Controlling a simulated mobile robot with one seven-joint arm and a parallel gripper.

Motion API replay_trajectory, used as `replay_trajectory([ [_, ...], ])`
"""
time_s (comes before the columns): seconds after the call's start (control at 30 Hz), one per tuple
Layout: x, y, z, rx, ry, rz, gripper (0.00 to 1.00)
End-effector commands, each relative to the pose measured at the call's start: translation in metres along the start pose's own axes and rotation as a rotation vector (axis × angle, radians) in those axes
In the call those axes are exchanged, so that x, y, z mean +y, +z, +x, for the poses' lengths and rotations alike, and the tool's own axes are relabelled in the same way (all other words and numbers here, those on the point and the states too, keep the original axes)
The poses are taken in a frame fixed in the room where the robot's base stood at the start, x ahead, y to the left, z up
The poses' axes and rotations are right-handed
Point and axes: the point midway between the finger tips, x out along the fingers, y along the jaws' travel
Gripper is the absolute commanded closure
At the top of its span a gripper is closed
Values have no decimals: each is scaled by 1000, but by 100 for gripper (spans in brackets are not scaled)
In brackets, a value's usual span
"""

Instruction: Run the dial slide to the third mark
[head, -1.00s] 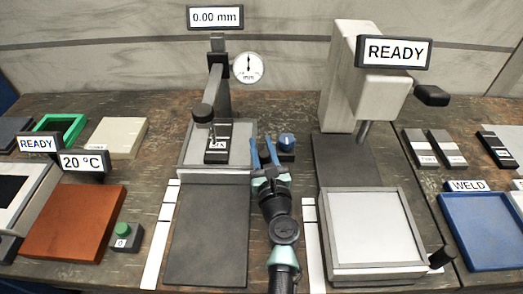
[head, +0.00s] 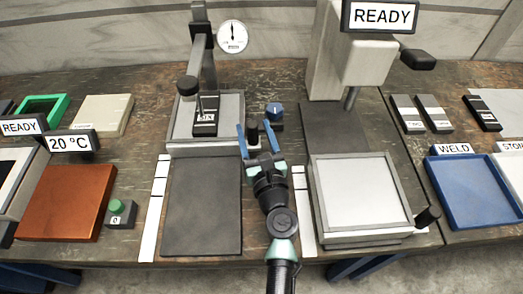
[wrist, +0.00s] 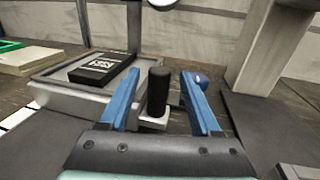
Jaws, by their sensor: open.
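The dial slide is a grey-rimmed plate (head: 237,103) at the far end of a dark track (head: 202,205), with a labelled black block (head: 205,124) on it. Its upright black handle (head: 253,132) sticks out at the right front corner. My gripper (head: 256,130) is open, its blue fingers on either side of this handle. In the wrist view the handle (wrist: 158,92) stands between the parted fingers, with gaps on both sides. A white strip (head: 156,210) with dark cross marks runs left of the track. The slide's front edge is near the strip's far end.
The round dial gauge (head: 232,37) is on a post behind the slide. A blue knob (head: 274,110) sits just beyond my right finger. Right of my arm are a second marked strip (head: 303,210) and a grey-framed stage (head: 397,165) with its own black handle (head: 427,217).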

Motion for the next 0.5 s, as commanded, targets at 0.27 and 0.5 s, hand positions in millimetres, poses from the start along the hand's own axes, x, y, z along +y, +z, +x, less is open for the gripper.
replay_trajectory([
  [0.27, 0, 0, -55, 1, 0, 0, 36],
  [0.5, -1, 0, -76, -1, -1, 0, 36],
])
